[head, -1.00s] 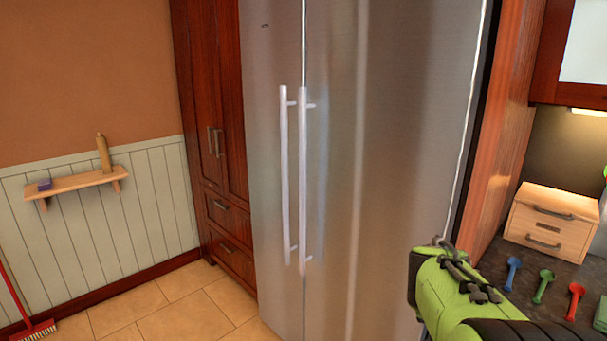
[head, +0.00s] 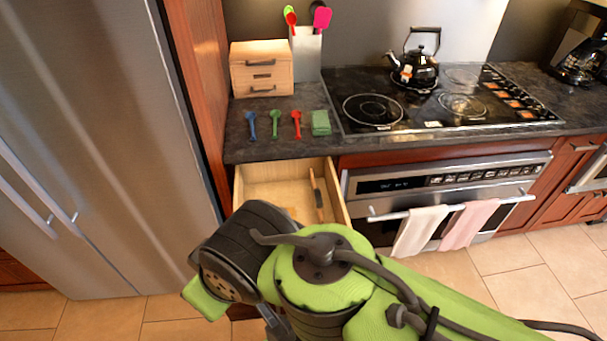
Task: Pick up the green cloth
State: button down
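The green cloth (head: 320,122) lies folded on the dark countertop (head: 240,152), just left of the cooktop and right of the red spoon (head: 296,123). My green and black arm fills the lower middle of the head view, in front of the counter and the open drawer. My gripper itself does not show; it is hidden behind or below the arm. Nothing is seen touching the cloth.
Blue (head: 251,124) and green (head: 275,123) spoons lie left of the cloth, before a small wooden drawer box (head: 262,70) and a utensil holder (head: 307,52). An open drawer (head: 270,180) juts out below. A kettle (head: 416,66) stands on the cooktop (head: 410,110). The fridge (head: 90,130) is at left.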

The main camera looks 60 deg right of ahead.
aim_at(320, 119)
jog(key=z, duration=2)
